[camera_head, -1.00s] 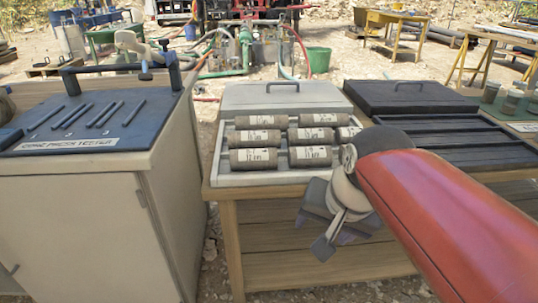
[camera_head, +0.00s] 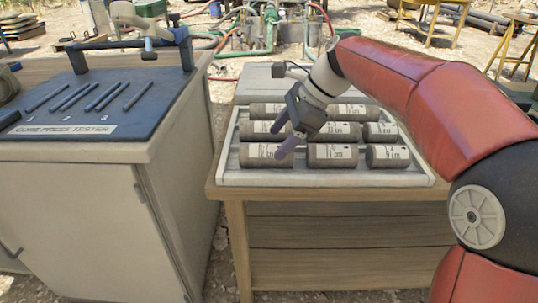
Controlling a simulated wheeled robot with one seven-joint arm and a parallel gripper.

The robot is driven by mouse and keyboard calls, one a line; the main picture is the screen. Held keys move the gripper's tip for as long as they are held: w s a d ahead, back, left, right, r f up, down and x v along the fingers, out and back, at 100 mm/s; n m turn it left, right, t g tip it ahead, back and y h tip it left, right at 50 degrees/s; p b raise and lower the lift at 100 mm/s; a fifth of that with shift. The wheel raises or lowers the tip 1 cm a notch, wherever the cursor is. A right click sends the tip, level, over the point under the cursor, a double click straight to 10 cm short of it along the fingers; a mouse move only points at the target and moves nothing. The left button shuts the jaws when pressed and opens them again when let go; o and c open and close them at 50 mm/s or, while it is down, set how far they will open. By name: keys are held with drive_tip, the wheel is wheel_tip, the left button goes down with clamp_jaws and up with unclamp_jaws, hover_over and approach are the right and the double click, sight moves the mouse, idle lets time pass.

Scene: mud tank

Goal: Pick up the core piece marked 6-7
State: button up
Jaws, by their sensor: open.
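Several grey-brown cylindrical core pieces with white labels lie in rows in a pale core tray (camera_head: 300,180). The label print is too small to read, so I cannot tell which piece is marked 6-7. My gripper (camera_head: 281,140) is open, its purple-grey fingers pointing down and left over the left part of the tray. One fingertip overlaps the front-left core piece (camera_head: 257,155) in the picture. The other is by the middle-left core piece (camera_head: 257,132). Whether they touch is unclear. The gripper and wrist partly hide the back and middle rows.
The tray stands on a wooden bench (camera_head: 330,225). Left of it, across a gap, is a cabinet (camera_head: 90,205) with a dark core press tester top (camera_head: 60,110) carrying several rods and a raised bar. My red arm covers the right side of the view.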

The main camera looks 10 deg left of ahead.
sight(271, 145)
drive_tip(key=x, duration=0.4)
drive_tip(key=shift+a+f, duration=0.15)
drive_tip(key=shift+a, duration=0.05)
drive_tip(key=shift+c, duration=0.4)
drive_tip(key=c, duration=1.2)
clamp_jaws()
